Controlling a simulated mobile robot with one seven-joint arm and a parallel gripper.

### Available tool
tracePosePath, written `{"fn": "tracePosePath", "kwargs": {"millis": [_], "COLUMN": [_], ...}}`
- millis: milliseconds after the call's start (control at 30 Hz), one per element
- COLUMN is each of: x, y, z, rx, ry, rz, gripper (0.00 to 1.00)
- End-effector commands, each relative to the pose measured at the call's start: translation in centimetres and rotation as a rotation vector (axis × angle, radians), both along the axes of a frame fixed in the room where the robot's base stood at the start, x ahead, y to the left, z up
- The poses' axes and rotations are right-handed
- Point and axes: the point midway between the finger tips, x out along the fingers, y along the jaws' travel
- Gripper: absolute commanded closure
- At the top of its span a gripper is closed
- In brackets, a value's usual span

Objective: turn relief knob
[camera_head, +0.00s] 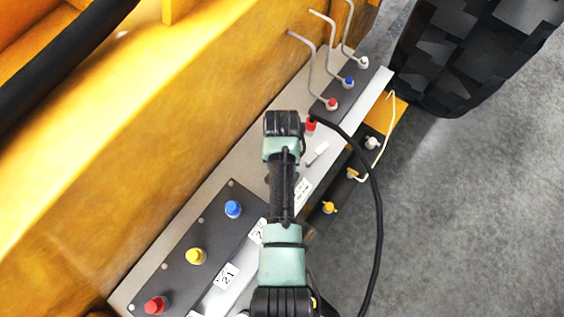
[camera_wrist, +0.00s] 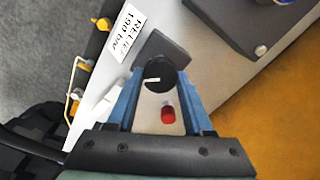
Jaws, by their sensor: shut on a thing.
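The relief knob (camera_wrist: 158,84) is black and round with a short white pointer line, on a dark block (camera_wrist: 170,46) in the wrist view. The pointer line lies roughly across the picture. My gripper (camera_wrist: 157,76) has its two blue fingers on either side of the knob, shut on it. A white label (camera_wrist: 130,32) reading "RELIEF 190 bar" is beside the block. In the head view my arm hides the knob and my fingers.
A red cap (camera_wrist: 168,113) sits between my fingers, near the palm. In the head view, bent levers (camera_head: 329,68) rise on the right, and a panel of coloured knobs (camera_head: 196,256) lies lower left. A black hose (camera_head: 378,215) loops right of my arm. A yellow body (camera_head: 130,130) borders the panel.

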Motion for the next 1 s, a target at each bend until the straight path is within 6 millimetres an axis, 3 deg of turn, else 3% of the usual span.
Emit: {"fn": "tracePosePath", "kwargs": {"millis": [500, 1000], "x": [0.13, 0.18], "y": [0.0, 0.08], "z": [0.23, 0.18], "rx": [0.0, 0.0], "ry": [-0.003, -0.005], "rz": [0.46, 0.677], "gripper": [1.0, 1.0]}}
